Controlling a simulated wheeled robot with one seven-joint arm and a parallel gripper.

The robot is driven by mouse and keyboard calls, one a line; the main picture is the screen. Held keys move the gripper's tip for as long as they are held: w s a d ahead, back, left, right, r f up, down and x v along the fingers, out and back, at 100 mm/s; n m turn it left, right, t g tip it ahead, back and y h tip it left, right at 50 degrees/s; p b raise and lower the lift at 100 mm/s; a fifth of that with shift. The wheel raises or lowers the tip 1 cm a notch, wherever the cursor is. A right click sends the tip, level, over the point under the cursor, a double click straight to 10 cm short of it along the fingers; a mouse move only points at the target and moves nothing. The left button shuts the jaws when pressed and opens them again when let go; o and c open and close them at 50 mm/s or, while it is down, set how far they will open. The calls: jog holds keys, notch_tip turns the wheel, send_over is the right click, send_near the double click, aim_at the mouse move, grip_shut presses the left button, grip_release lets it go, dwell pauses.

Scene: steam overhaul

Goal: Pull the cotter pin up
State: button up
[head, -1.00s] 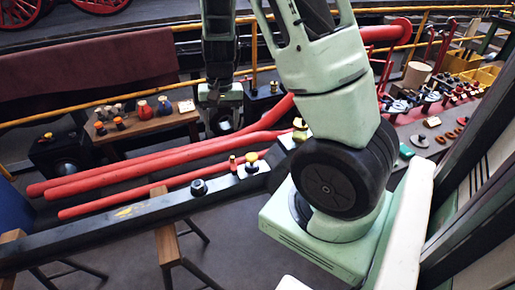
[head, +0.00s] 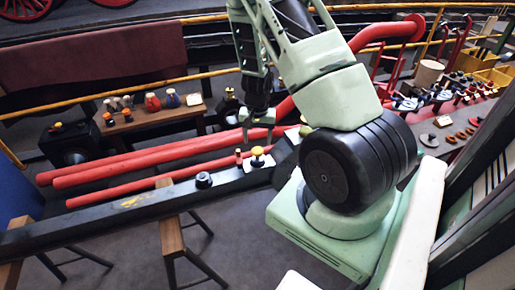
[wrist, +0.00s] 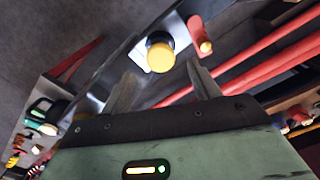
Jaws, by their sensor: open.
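A yellow round knob on a dark collar (head: 257,151) stands on a pale plate (head: 258,164) on the dark beam. A small red upright peg (head: 238,157) stands just left of it. I cannot tell which of these is the cotter pin. In the wrist view the yellow knob (wrist: 160,57) lies just beyond my fingertips, and the red peg with its orange-yellow end (wrist: 200,36) is to its right. My gripper (head: 258,132) hangs above them, open and empty, with its fingers apart in the wrist view (wrist: 161,80).
The dark beam (head: 100,221) runs left across stands and carries a black round fitting (head: 203,180). Long red pipes (head: 120,166) lie behind it. A wooden bench (head: 150,121) with small bottles is farther back. A cluttered parts bench (head: 440,142) is at the right.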

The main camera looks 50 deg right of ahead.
aim_at(257, 150)
jog(key=shift+f, duration=2.25)
grip_shut()
notch_tip(257, 150, up, 6)
jog(key=p, duration=0.3)
jog(key=shift+f, duration=0.2)
jog(key=shift+w, duration=0.1)
grip_release()
